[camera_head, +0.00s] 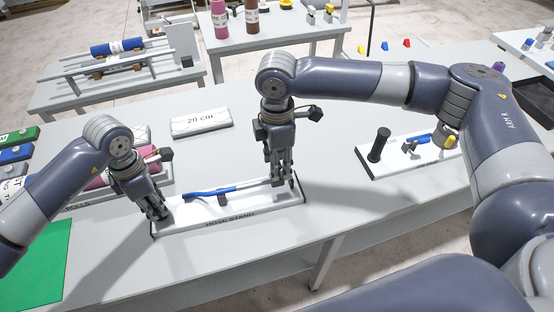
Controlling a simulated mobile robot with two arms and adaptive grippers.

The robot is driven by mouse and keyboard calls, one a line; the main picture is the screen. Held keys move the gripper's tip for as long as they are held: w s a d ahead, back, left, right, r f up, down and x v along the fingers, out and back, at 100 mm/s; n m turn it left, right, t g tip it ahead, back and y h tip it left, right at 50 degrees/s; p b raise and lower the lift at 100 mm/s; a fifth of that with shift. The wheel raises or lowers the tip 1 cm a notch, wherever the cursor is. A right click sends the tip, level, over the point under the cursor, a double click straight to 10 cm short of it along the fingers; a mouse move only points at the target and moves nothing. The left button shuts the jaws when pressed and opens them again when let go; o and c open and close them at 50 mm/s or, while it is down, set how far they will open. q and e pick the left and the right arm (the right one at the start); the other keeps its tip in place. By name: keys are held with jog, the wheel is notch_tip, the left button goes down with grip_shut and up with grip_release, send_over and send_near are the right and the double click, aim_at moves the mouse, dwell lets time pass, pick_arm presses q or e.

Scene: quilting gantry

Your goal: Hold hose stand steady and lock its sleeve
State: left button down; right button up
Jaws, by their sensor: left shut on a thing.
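The hose stand (178,225) is a white, dark-edged tray labelled "HOSE STAND" on the grey table. A blue hose-like bar (212,191) lies along it, with a small dark piece (222,200) under its middle. I cannot tell which part is the sleeve. My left gripper (159,213) points down at the stand's left end, shut on a part of the stand that its fingers hide. My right gripper (282,181) points down over the stand's right end, beside the bar's right end. Its fingers hide what lies between them, and whether they grip anything is unclear.
Behind the stand lies a white block marked "20 cm" (201,125). A white board (390,169) with a black post and blue and yellow parts lies to the right. Pink rolls (97,182) and a green mat (38,262) are at left. Bare table lies in front.

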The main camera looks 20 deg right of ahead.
pick_arm(q)
jog(key=shift+s+f, duration=0.2)
jog(key=shift+f, duration=0.1)
pick_arm(e)
grip_shut()
pick_arm(q)
jog(key=shift+d, duration=0.15)
pick_arm(e)
jog(key=a, duration=0.9)
jog(key=shift+w, duration=0.15)
jog(key=shift+o, duration=1.6)
grip_release()
jog(key=shift+a, duration=0.1)
jog(key=shift+o, duration=1.4)
